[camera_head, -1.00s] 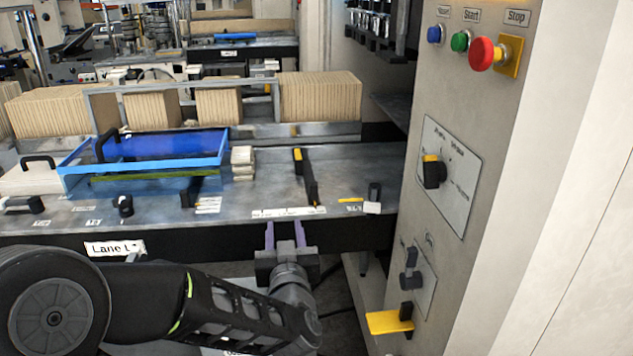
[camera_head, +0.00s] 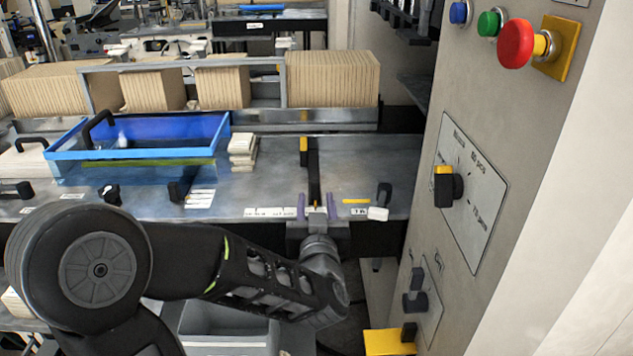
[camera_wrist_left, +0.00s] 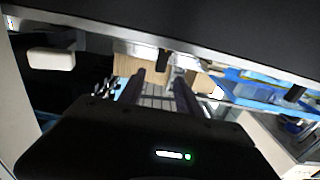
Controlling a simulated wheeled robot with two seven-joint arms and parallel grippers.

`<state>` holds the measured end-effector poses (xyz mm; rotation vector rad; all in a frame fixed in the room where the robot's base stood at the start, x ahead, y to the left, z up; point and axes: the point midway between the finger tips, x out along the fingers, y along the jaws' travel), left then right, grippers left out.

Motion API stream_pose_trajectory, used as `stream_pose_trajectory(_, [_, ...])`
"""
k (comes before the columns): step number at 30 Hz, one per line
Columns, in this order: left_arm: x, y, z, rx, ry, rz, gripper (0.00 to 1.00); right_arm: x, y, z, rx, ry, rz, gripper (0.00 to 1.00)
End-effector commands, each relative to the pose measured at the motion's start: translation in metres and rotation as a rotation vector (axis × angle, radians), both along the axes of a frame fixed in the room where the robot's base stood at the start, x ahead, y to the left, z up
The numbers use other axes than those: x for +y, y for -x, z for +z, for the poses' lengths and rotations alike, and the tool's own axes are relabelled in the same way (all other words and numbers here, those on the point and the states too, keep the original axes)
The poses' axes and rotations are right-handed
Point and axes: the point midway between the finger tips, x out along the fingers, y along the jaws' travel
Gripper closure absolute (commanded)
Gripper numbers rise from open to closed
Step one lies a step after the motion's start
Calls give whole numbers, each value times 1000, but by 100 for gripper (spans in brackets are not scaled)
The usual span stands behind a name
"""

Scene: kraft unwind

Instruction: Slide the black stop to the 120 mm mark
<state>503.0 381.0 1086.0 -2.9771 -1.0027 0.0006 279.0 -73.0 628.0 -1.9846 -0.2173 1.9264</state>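The black stop (camera_head: 314,178) is a narrow dark bar with a yellow patch near its far end. It lies front to back across the grey metal table (camera_head: 360,160). A white scale strip (camera_head: 270,212) with small marks runs along the table's front edge by the stop's near end; its numbers are too small to read. My left gripper (camera_head: 316,208) is open at that edge, its two purple fingers apart, one on each side of the stop's near end. I cannot tell whether they touch it. The left wrist view shows the fingers (camera_wrist_left: 160,88) apart. My right gripper is out of view.
A blue-rimmed tray (camera_head: 140,153) and a small cream stack (camera_head: 243,150) stand left of the stop. A black clip (camera_head: 384,192) stands to its right. The control panel (camera_head: 470,190) with knobs and buttons bounds the right side. Brown card stacks (camera_head: 330,78) line the back.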

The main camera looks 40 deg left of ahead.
Motion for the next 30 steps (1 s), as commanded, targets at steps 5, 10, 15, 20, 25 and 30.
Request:
stream_pose_trajectory(5, [11,-13,0,1,0,3,60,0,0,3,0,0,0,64])
stream_pose_trajectory(10, [26,-34,1,2,-1,2,60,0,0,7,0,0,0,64])
stream_pose_trajectory(15, [41,-53,1,2,-1,1,60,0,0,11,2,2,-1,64])
stream_pose_trajectory(20, [46,-60,0,1,-1,1,60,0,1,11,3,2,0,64])
stream_pose_trajectory(25, [46,-60,0,1,-1,0,60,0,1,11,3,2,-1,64])
stream_pose_trajectory(30, [46,-60,0,0,0,0,68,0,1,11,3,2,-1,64])
